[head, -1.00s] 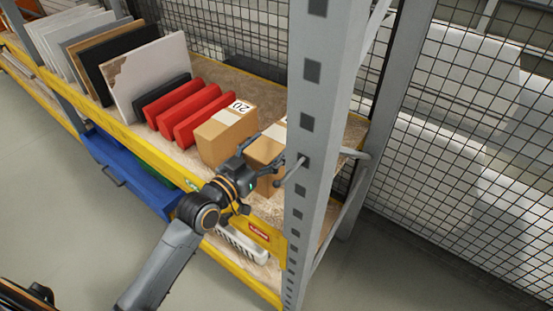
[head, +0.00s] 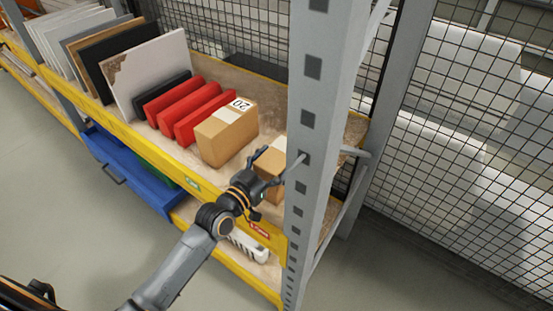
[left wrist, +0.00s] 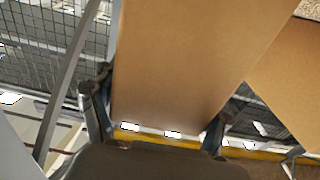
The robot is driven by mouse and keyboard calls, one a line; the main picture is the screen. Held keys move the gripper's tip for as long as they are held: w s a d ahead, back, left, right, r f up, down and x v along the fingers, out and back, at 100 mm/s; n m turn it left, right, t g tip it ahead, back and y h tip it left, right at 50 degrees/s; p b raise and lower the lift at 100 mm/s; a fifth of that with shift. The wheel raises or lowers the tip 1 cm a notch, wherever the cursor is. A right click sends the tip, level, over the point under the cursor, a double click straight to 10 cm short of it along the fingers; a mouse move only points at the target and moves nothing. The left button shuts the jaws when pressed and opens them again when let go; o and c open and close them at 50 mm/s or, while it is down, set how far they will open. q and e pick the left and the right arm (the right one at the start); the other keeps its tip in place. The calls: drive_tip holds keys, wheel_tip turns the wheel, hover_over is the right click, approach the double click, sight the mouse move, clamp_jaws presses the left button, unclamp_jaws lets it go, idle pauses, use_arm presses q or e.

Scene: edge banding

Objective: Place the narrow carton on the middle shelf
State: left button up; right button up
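The narrow carton (head: 271,163) is brown cardboard. In the head view it stands on the chipboard shelf (head: 246,185) beside the grey post, which hides its right part. My left gripper (head: 264,165) is at its front. In the left wrist view the narrow carton (left wrist: 180,60) fills the middle, between the spread fingers of the left gripper (left wrist: 158,118). The fingers look open, with a small gap beside the carton. A wider carton (head: 226,137) marked 20 stands to its left; it also shows in the left wrist view (left wrist: 292,85). My right gripper is not in view.
The perforated grey post (head: 308,130) stands close to the right of the gripper. Red panels (head: 205,113) and upright boards (head: 150,75) fill the shelf to the left. A yellow beam (head: 185,170) edges the shelf. A blue bin (head: 125,170) is below.

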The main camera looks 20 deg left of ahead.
use_arm(q)
drive_tip(key=shift+o, duration=0.8)
drive_tip(key=shift+r, duration=0.15)
drive_tip(key=b+v, duration=0.1)
drive_tip(key=v, duration=1.1)
